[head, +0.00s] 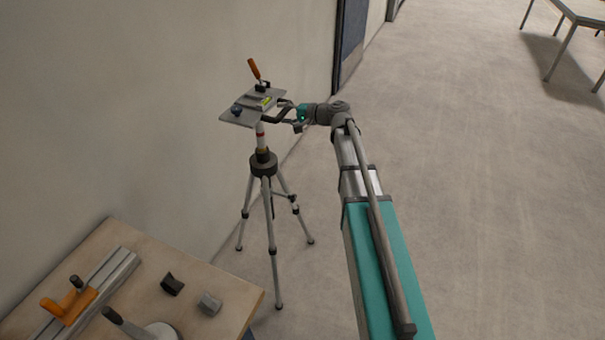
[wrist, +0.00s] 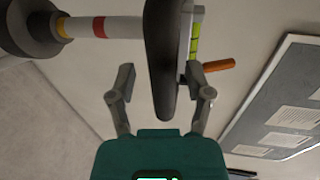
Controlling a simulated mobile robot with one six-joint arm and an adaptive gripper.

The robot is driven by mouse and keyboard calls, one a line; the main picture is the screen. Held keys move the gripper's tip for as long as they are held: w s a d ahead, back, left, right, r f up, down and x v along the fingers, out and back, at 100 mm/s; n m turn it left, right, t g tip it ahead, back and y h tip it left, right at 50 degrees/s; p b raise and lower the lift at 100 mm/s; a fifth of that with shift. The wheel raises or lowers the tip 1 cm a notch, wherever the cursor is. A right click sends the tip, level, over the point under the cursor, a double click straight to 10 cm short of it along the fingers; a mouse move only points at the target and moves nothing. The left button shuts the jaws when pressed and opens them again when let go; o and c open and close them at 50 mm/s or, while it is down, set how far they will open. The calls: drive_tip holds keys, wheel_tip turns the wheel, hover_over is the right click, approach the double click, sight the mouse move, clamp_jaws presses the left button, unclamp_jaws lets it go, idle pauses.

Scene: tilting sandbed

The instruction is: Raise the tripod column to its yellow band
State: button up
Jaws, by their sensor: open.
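The tripod (head: 269,220) stands upright on the floor by the wall. Its pale column (head: 260,130) rises from a dark collar (head: 263,162) to a tilted grey top plate (head: 240,117). In the wrist view the column (wrist: 85,27) lies sideways, with a red band (wrist: 100,27) midway and the yellow band (wrist: 63,28) showing right beside the collar (wrist: 30,25). My gripper (head: 284,112) is open at the plate's right side. In the wrist view its fingers (wrist: 165,82) stand either side of a dark handle-like part (wrist: 160,60); I cannot tell whether they touch it.
An orange-handled lever (head: 255,70) and a green-yellow level (head: 266,101) sit on the top plate. A wooden table (head: 225,285) with clamps and small blocks stands at lower left. A grey table (head: 585,15) is far right. The floor between is clear.

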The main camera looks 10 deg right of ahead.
drive_tip(key=shift+f+b, duration=6.9)
drive_tip(key=shift+f, duration=0.15)
drive_tip(key=p+v, duration=0.3)
drive_tip(key=v, duration=1.1)
drive_tip(key=s+a+f+n+g+h+p, duration=0.1)
drive_tip(key=s+a+n+g+h+p, duration=0.2)
drive_tip(key=s, duration=0.6)
drive_tip(key=s+a+f+n+g+h+p, duration=0.1)
drive_tip(key=s+a+n+g+h+p, duration=0.2)
drive_tip(key=s+a+g+h+p, duration=0.2)
drive_tip(key=shift+s+a+f+h+p, duration=0.3)
drive_tip(key=shift+s+a+h+p, duration=0.45)
drive_tip(key=shift+s+p, duration=1.25)
drive_tip(key=shift+s+d, duration=0.2)
drive_tip(key=shift+s, duration=0.05)
drive_tip(key=shift+w+b, duration=0.1)
drive_tip(key=shift+b, duration=0.2)
